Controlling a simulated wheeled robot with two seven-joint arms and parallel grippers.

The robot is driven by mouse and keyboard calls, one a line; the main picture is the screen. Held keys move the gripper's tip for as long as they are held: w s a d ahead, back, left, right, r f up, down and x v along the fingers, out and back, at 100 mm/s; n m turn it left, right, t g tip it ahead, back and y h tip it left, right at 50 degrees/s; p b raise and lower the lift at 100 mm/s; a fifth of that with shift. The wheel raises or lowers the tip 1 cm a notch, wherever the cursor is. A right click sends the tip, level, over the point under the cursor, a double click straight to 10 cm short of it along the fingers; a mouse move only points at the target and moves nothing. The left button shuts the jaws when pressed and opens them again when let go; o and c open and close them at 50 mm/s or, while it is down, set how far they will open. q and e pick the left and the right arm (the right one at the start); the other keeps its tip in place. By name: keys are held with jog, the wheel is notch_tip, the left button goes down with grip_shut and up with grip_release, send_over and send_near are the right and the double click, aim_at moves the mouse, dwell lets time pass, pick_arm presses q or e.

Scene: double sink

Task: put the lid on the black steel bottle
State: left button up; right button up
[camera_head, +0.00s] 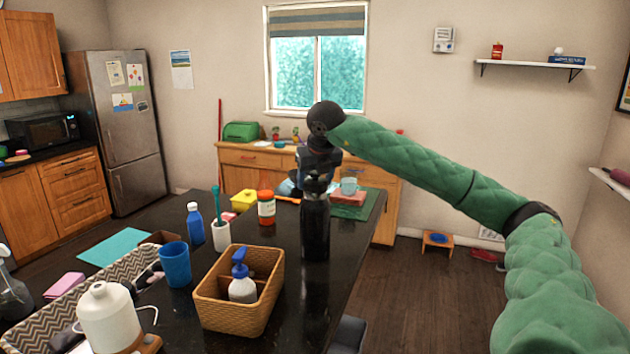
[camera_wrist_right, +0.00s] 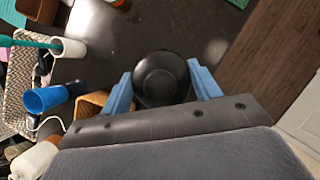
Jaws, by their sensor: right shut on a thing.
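The black steel bottle (camera_head: 315,232) stands upright on the dark counter, near its right edge. My right gripper (camera_head: 317,186) points down directly above the bottle's top. In the right wrist view its blue fingers (camera_wrist_right: 162,88) are on either side of a round black lid (camera_wrist_right: 160,76), and the gripper is shut on it. The lid hides the bottle in that view. The lid and bottle top look lined up, but I cannot tell whether the lid is seated. My left gripper is out of view.
A wicker basket (camera_head: 212,304) with a pump bottle (camera_head: 242,288) stands left of the black bottle. A green mat (camera_head: 371,205) lies behind. The counter's right edge is close.

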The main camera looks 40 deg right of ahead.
dwell(0.3)
jog(key=o, duration=1.4)
jog(key=shift+r, duration=0.15)
jog(key=shift+r+p, duration=1.95)
jog(key=shift+r, duration=1.45)
grip_shut()
jog(key=shift+s, duration=0.1)
